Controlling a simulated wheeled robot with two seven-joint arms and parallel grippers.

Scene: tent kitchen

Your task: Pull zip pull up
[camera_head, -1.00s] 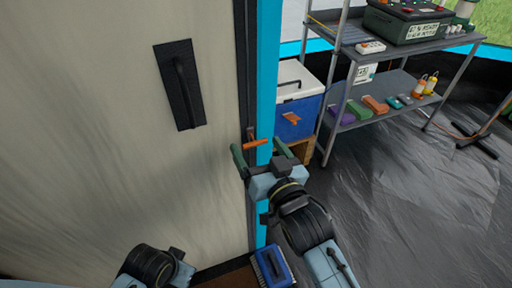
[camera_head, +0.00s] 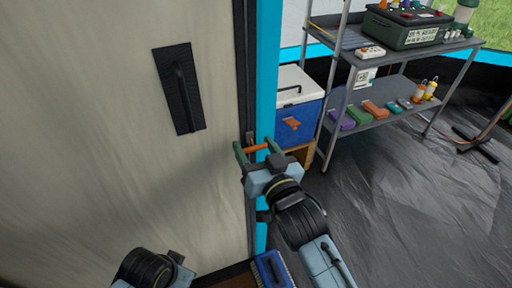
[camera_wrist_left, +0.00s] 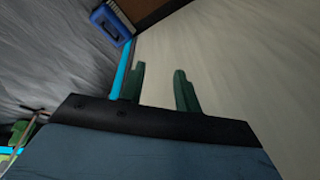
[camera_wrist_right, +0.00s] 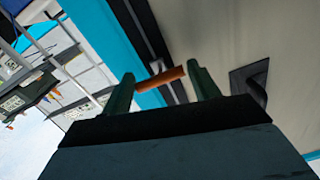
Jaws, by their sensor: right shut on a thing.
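The orange zip pull (camera_head: 257,148) is a short bar at the dark zip track (camera_head: 242,75), beside the bright blue edge strip of the tent door. My right gripper (camera_head: 255,147) is shut on the zip pull, with one green finger at each end of the bar. In the right wrist view the zip pull (camera_wrist_right: 161,79) lies crosswise between the fingertips. My left gripper (camera_wrist_left: 160,82) is open and empty in the left wrist view, with the pale door panel behind its fingers. In the head view only the left wrist shows, at the bottom edge.
A black handle plate (camera_head: 180,88) is on the pale door panel (camera_head: 90,110). To the right stand a blue and white cooler (camera_head: 298,110) and a metal shelf (camera_head: 375,110) with several items. A blue brush (camera_head: 271,268) lies low by the door.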

